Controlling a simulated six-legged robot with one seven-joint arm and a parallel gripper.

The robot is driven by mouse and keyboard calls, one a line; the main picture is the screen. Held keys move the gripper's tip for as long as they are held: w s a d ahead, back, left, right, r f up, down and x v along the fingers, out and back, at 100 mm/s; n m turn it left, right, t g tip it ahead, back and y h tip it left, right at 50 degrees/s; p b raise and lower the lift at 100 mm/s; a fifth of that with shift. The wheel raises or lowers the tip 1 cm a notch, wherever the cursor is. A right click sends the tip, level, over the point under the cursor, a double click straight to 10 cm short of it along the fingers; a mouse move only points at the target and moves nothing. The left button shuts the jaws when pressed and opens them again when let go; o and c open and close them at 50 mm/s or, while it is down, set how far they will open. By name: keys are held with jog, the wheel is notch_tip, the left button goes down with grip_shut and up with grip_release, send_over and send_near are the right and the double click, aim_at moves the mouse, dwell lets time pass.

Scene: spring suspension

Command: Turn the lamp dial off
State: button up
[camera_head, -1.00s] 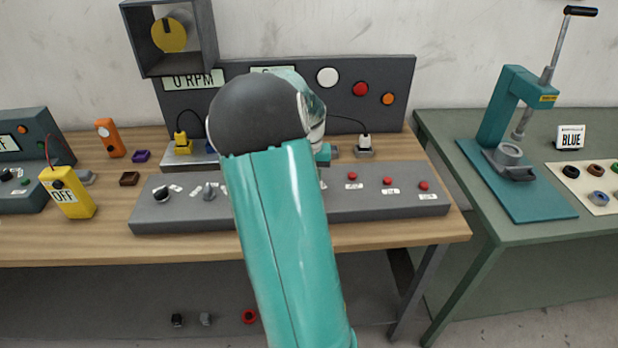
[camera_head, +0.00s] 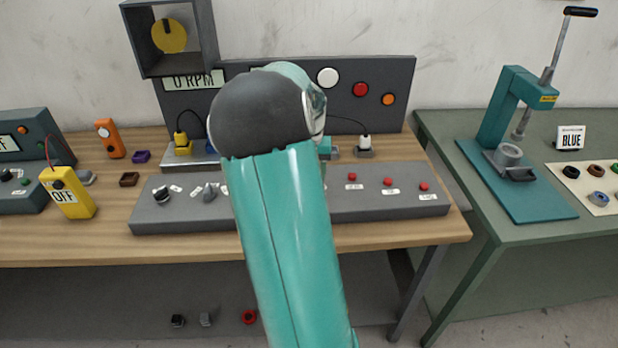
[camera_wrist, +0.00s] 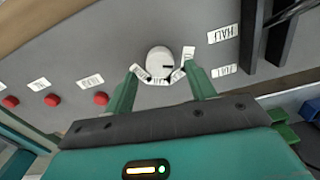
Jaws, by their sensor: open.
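A round pale dial (camera_wrist: 160,60) with a dark mark at its right side sits on the grey control panel (camera_wrist: 75,60) in the wrist view. Small white labels lie around it; I cannot read them, so I cannot tell for sure that it is the lamp dial. My gripper (camera_wrist: 161,73) is open, with its green fingers on either side of the dial's near edge. I cannot tell whether they touch it. In the head view my arm hides the gripper and this dial. Two other knobs, a left one (camera_head: 162,195) and a grey one (camera_head: 211,192), show on the panel.
Red buttons (camera_head: 388,181) line the panel's right part. Behind stands a dark board with a white disc (camera_head: 327,77) and coloured lights. A yellow OFF box (camera_head: 66,193) is at left. A teal press (camera_head: 508,125) stands on the right table.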

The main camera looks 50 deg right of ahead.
notch_tip(320, 180, up, 11)
jog(key=shift+r, duration=0.15)
dwell(0.6)
jog(key=w+a+r+n+t, duration=0.1)
jog(key=a+r+n+t, duration=0.15)
jog(key=a, duration=0.95)
jog(key=a+r+n+t, duration=0.1)
jog(key=a+r+n, duration=0.15)
jog(key=a, duration=1.05)
jog(key=s+a+f+n+t, duration=0.1)
jog(key=s+a+n, duration=0.2)
jog(key=a, duration=0.5)
jog(key=s+a+f+n+t, duration=0.1)
jog(key=s+a+f+n, duration=0.1)
jog(key=s+a, duration=0.3)
jog(key=a+n, duration=0.1)
jog(key=a, duration=0.2)
jog(key=shift+s+a, duration=0.3)
jog(key=shift+c, duration=0.2)
